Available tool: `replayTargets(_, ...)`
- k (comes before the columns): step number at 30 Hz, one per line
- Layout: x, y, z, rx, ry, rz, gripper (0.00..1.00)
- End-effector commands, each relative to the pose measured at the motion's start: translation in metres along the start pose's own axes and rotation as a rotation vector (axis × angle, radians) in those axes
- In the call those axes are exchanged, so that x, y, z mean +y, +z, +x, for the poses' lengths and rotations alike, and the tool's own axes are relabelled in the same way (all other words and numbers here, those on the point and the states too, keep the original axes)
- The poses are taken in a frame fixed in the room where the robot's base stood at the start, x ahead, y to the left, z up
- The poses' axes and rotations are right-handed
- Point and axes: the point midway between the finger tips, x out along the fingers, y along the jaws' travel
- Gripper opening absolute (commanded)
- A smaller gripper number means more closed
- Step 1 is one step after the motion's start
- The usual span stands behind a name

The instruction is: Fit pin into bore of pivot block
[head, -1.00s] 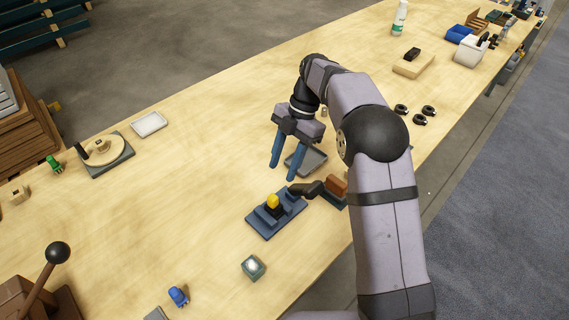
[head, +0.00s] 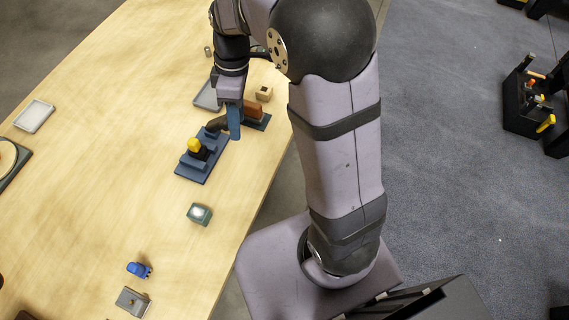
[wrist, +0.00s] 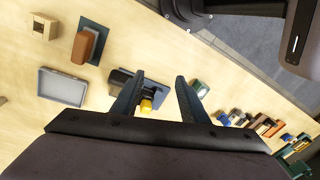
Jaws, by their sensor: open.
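My gripper (head: 234,125) is open and empty above the table, seen edge-on in the head view. In the wrist view its two blue fingers (wrist: 160,78) are spread apart. A stepped blue fixture (head: 190,171) carries a yellow-topped black piece (head: 195,146). A black part (head: 215,123) lies at the fixture's far end, close to the gripper in the head view. I cannot tell for sure which piece is the pin or the pivot block; no bore is clear.
A brown block on a dark base (head: 254,112) stands just right of the gripper. A wooden block with an opening (head: 264,94) and a grey tray (head: 208,96) lie behind.

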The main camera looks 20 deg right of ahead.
Motion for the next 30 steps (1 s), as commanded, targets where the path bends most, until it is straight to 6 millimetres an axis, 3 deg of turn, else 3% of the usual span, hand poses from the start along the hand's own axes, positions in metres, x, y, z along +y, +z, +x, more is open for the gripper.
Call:
replayTargets(6, -0.041, 0.061, 0.018, -0.01, 0.093, 0.541, 0.4)
replayTargets(15, -0.083, 0.112, 0.044, 0.024, 0.171, 1.021, 0.4)
replayTargets(21, -0.091, 0.121, 0.05, 0.036, 0.185, 1.115, 0.4)
replayTargets(30, -0.092, 0.121, 0.05, 0.035, 0.184, 1.119, 0.4)
